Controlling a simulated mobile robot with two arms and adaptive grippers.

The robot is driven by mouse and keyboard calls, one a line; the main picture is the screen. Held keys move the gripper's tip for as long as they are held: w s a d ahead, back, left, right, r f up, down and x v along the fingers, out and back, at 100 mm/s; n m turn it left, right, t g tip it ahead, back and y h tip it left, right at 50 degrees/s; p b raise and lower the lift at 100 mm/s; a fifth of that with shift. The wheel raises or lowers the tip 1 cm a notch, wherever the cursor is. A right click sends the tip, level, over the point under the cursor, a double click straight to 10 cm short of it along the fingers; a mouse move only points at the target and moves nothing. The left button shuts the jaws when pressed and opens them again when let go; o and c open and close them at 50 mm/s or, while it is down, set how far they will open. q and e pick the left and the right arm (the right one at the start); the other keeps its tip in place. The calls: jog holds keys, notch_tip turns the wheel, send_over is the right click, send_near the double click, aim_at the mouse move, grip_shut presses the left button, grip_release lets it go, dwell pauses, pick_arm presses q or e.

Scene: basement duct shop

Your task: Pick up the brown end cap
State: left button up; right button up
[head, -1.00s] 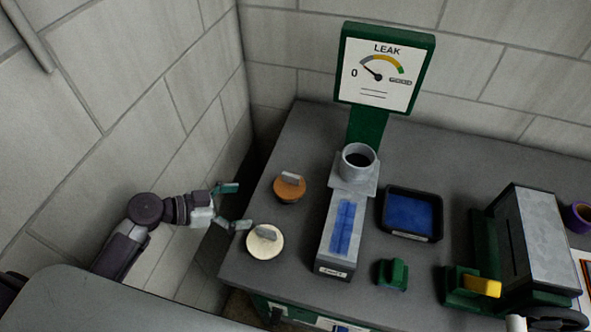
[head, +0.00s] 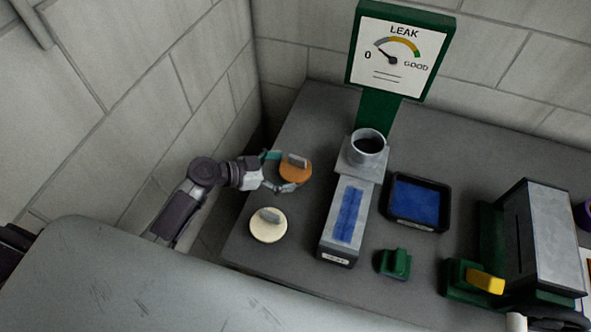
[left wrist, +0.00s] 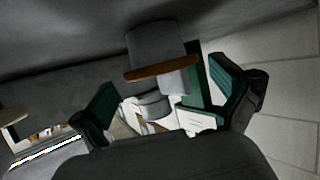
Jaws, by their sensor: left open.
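The brown end cap (head: 297,173), a round cap with a grey grip bar on top, stands on the grey bench near its left edge. In the left wrist view its brown rim (left wrist: 160,69) shows edge-on between my fingers. My left gripper (head: 278,172) is open at the cap's left side, one finger toward the back and one toward the front. In the left wrist view my left gripper (left wrist: 163,82) has its green-padded fingers spread on either side of the cap; I cannot tell whether they touch it. My right gripper is not in view.
A cream cap (head: 268,228) with a grey grip stands nearer the front. The leak tester (head: 347,212), with its gauge panel (head: 397,57), is to the right. Further right are a black tray (head: 446,205), a green block (head: 394,262) and a grey machine (head: 545,235). The block wall is to the left.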

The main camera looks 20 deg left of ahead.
aim_at(289, 171)
pick_arm(q)
jog(key=x, duration=0.4)
jog(key=shift+a+f, duration=0.1)
jog(key=shift+f, duration=0.15)
jog(key=c, duration=0.9)
jog(key=shift+c, duration=0.2)
jog(key=shift+r, duration=0.15)
